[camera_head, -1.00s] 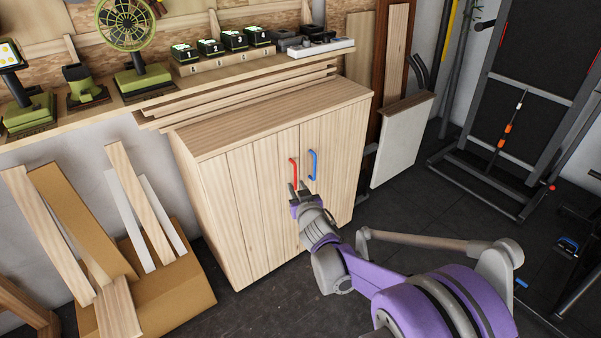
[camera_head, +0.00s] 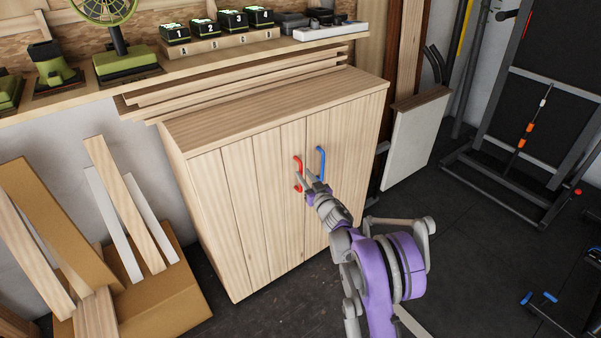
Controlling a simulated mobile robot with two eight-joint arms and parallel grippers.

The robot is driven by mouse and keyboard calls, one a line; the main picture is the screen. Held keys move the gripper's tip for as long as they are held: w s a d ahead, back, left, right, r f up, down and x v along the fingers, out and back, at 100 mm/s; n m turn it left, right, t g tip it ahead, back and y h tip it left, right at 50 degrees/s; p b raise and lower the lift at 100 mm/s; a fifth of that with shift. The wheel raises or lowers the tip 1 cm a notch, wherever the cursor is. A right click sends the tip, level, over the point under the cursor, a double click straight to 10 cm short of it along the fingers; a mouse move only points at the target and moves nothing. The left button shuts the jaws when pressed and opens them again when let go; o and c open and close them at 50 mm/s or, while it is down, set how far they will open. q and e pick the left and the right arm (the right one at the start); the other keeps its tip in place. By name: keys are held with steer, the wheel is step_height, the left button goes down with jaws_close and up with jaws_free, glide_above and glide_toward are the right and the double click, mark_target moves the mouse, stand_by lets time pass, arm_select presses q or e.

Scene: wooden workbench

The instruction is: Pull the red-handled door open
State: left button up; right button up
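The wooden cabinet (camera_head: 222,190) stands in the middle with its doors closed. The red handle (camera_head: 297,164) is on the left door, close to the seam. The blue handle (camera_head: 320,161) is on the right door beside it. My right gripper (camera_head: 303,179) is at the red handle's lower part, its fingers pointing at the door. The fingers look spread, but whether one touches the handle is too small to tell. My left gripper is not in view.
A shelf with numbered battery packs (camera_head: 232,20) is above the cabinet. Loose planks and a cardboard box (camera_head: 165,300) stand on the left. A white panel (camera_head: 412,140) leans at the right. Dark floor (camera_head: 470,240) is free at the right front.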

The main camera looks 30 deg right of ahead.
mark_target(301, 170)
steer(key=shift+w+d, duration=0.2)
steer(key=shift+w, duration=1.5)
jaws_close()
